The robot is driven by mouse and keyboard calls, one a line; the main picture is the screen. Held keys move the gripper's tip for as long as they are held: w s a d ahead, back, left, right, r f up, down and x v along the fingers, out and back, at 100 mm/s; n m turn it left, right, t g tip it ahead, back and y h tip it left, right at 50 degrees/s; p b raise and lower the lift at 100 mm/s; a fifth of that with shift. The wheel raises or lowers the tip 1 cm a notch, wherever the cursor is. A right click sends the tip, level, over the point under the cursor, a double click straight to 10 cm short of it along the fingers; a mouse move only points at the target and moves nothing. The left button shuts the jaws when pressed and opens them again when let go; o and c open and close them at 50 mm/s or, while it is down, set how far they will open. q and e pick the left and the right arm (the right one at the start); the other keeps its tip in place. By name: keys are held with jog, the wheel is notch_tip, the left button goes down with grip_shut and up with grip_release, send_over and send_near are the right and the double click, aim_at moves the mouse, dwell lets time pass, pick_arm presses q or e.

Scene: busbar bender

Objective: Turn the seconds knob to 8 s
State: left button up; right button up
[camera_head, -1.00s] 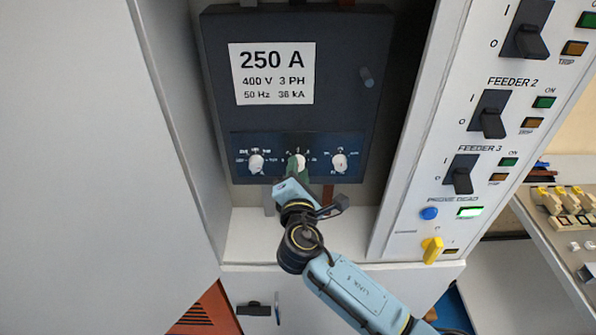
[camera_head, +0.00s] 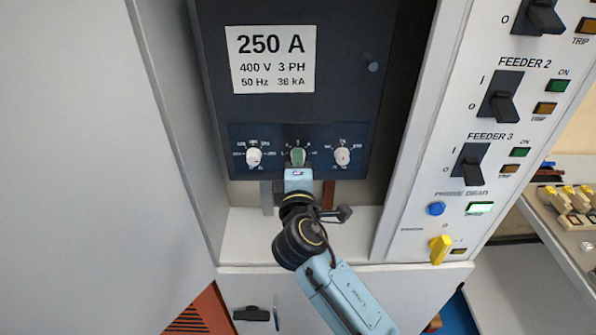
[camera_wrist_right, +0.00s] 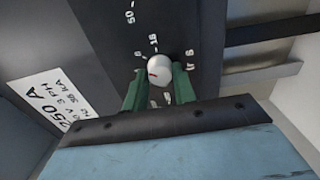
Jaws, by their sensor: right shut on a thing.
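The dark breaker panel (camera_head: 215,140) has a row of three knobs along its lower edge. The middle knob is mostly hidden by my right gripper (camera_head: 298,156) in the head view. In the right wrist view the same white knob (camera_wrist_right: 160,66) shows between the green fingers, with a small red mark on its face. Printed numbers, among them 16 and 50, surround it; some are too small or covered to read. My right gripper is shut on this knob. My left gripper is not in view.
A left white knob (camera_head: 254,157) and a right white knob (camera_head: 342,156) flank the held one closely. The white cabinet panel with black feeder switches (camera_head: 472,165) and a yellow handle (camera_head: 439,249) stands to the right. A grey ledge (camera_head: 245,243) lies below.

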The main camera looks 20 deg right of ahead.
jog(key=shift+f+m+b, duration=0.1)
jog(key=shift+m+b, duration=0.5)
jog(key=shift+m, duration=0.4)
jog(key=o, duration=1)
jog(key=shift+s, duration=0.1)
jog(key=b+v, duration=0.1)
jog(key=v, duration=1.2)
jog(key=shift+s, duration=0.1)
